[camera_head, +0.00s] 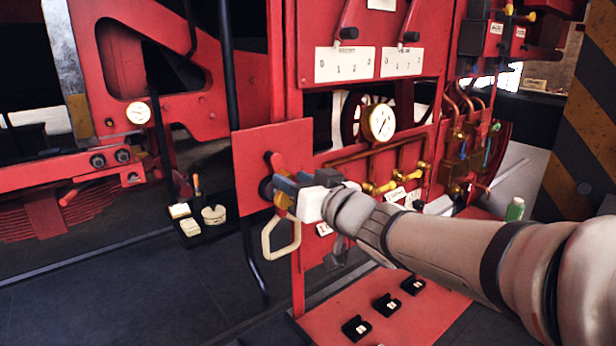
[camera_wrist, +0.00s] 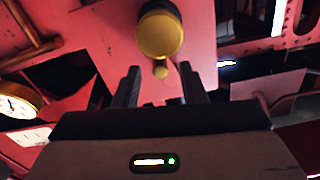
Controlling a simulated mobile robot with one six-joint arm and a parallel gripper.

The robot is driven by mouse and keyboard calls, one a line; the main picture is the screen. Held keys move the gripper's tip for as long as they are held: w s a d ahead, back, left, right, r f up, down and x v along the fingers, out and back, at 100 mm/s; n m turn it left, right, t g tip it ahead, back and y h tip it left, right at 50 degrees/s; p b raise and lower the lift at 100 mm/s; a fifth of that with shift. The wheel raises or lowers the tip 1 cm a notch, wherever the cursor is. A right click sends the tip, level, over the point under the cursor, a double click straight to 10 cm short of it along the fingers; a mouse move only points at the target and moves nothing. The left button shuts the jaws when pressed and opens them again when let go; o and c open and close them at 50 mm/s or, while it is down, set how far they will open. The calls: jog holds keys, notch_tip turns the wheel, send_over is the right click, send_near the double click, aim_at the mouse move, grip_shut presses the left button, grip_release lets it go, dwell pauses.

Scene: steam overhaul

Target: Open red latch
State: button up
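A round brass-coloured knob (camera_wrist: 160,36) with a small tab is just beyond the fingertips, in front of a red panel. I cannot tell whether the fingers touch the latch.
A beige loop (camera_head: 281,241) hangs just below my gripper. A pressure gauge (camera_head: 380,122) and brass pipes are right of the panel. Small black-and-white items (camera_head: 387,304) lie on a red surface below. A black tray (camera_head: 192,234) stands left.

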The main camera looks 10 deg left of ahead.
jog(key=shift+x, duration=0.8)
jog(key=shift+c, duration=0.5)
